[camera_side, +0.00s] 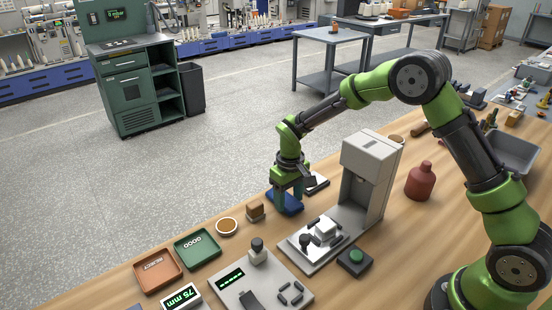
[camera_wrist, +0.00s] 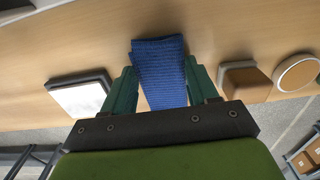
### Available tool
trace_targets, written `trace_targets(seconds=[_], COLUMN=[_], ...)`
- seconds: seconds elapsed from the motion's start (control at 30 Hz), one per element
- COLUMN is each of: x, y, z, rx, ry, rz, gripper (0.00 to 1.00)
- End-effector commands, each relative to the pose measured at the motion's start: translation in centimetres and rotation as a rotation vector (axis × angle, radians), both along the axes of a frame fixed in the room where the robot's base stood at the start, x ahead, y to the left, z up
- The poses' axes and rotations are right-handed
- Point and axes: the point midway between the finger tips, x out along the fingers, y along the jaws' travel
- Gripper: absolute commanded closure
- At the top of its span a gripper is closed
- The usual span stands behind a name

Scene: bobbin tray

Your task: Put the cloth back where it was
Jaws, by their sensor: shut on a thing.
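The blue cloth (camera_side: 284,205) is at the table's far edge in the side view, under and between the fingers of my gripper (camera_side: 288,191). In the wrist view the ribbed blue cloth (camera_wrist: 160,72) hangs between the two green fingers of my gripper (camera_wrist: 162,88), which is shut on it. The cloth's lower part is at or just above the wooden table; I cannot tell whether it touches.
A brown block (camera_side: 255,210) and a round, brown-topped dish (camera_side: 227,226) lie left of the cloth. A dark-framed white pad (camera_side: 315,183) lies just right. A grey press-like stand (camera_side: 367,180) rises nearby. Green (camera_side: 197,249) and red (camera_side: 158,271) trays are nearer.

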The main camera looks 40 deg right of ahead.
Motion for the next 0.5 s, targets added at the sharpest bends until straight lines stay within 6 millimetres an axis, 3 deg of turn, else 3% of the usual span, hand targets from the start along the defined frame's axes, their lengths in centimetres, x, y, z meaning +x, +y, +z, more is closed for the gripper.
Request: trace_targets(seconds=[0.37, 0.4, 0.5], x=[-0.02, -0.01, -0.02], y=[-0.01, -0.01, -0.01], z=[-0.45, -0.43, -0.42], rx=[0.000, 0.000, 0.000], ry=[0.001, 0.001, 0.001], rz=[-0.001, -0.001, -0.001], gripper=[0.70, 0.37, 0.22])
